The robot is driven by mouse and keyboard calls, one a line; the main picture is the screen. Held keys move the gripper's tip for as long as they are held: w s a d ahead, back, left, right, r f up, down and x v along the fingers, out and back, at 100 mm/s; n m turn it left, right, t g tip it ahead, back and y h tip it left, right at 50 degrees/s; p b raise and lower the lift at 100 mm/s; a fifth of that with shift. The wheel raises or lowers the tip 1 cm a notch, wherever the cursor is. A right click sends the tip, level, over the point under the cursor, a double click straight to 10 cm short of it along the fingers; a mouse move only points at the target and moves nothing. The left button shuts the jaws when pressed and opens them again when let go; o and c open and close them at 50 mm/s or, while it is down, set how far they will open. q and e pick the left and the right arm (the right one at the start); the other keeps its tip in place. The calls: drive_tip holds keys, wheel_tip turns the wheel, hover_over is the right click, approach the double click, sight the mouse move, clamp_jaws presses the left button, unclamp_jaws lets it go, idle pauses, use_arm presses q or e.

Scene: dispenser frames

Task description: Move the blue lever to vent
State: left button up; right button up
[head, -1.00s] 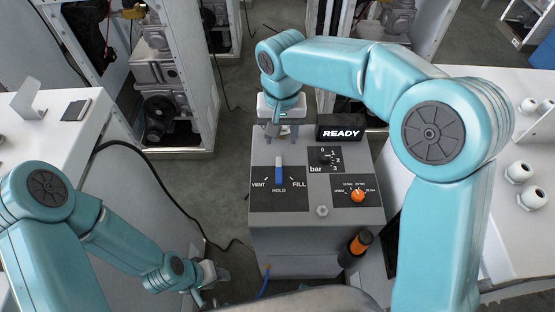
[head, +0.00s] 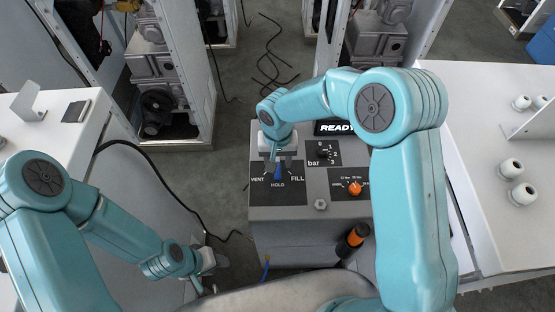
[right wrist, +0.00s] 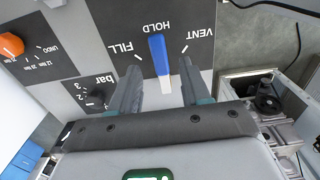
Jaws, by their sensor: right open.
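The blue lever (head: 278,172) stands on a black plate (head: 278,198) marked VENT, HOLD and FILL on top of the grey dispenser. It points toward HOLD, and it also shows in the right wrist view (right wrist: 158,54). My right gripper (head: 278,162) is above the plate; in the right wrist view its open fingers (right wrist: 160,72) stand one on each side of the lever, the FILL side and the VENT side. I see a gap at both sides, so it is not gripped. My left gripper (head: 208,282) is low at the left of the dispenser; its jaws are too small to tell.
A black knob (head: 323,153) marked bar and an orange knob (head: 355,188) sit right of the lever plate. A READY display (head: 335,128) is partly behind my right arm. An orange-and-black handle (head: 353,240) is at the dispenser's front. White benches (head: 500,215) flank it.

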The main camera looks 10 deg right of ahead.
drive_tip(key=shift+w+f, duration=0.2)
drive_tip(key=shift+f, duration=0.85)
drive_tip(key=shift+s+f, duration=0.15)
drive_tip(key=shift+s, duration=0.1)
drive_tip(key=shift+w, duration=0.1)
drive_tip(key=shift+w+f, duration=0.1)
clamp_jaws()
